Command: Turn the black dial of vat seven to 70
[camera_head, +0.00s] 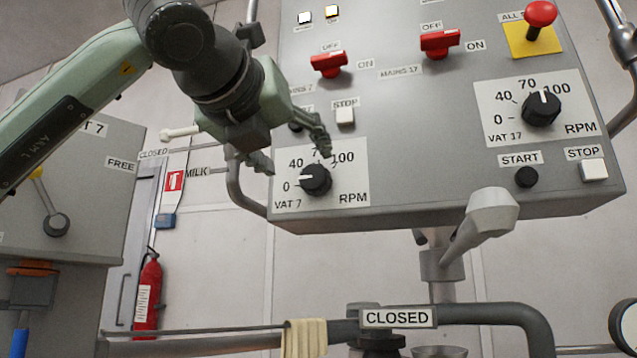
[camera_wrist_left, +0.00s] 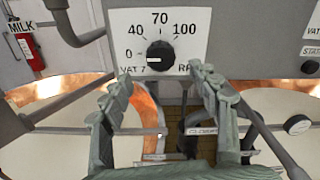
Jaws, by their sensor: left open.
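The black dial of vat 7 (camera_head: 316,180) is on a white scale plate (camera_head: 352,187) at the lower left of the grey control box. Its white mark points left, close to 0, as the left wrist view of the dial (camera_wrist_left: 160,56) also shows. My left gripper (camera_head: 294,153) is open in front of the box, up and left of the dial, and partly hides the 70. In the left wrist view my left gripper (camera_wrist_left: 159,79) has its fingers apart on either side below the dial, with nothing between them. My right gripper is not in view.
The box also bears the vat 17 dial (camera_head: 541,107), two red switches (camera_head: 328,63) (camera_head: 439,43), a red stop button (camera_head: 541,13) and a white stop button (camera_head: 345,116) above the vat 7 plate. A curved grey pipe (camera_head: 240,190) runs close left of the plate.

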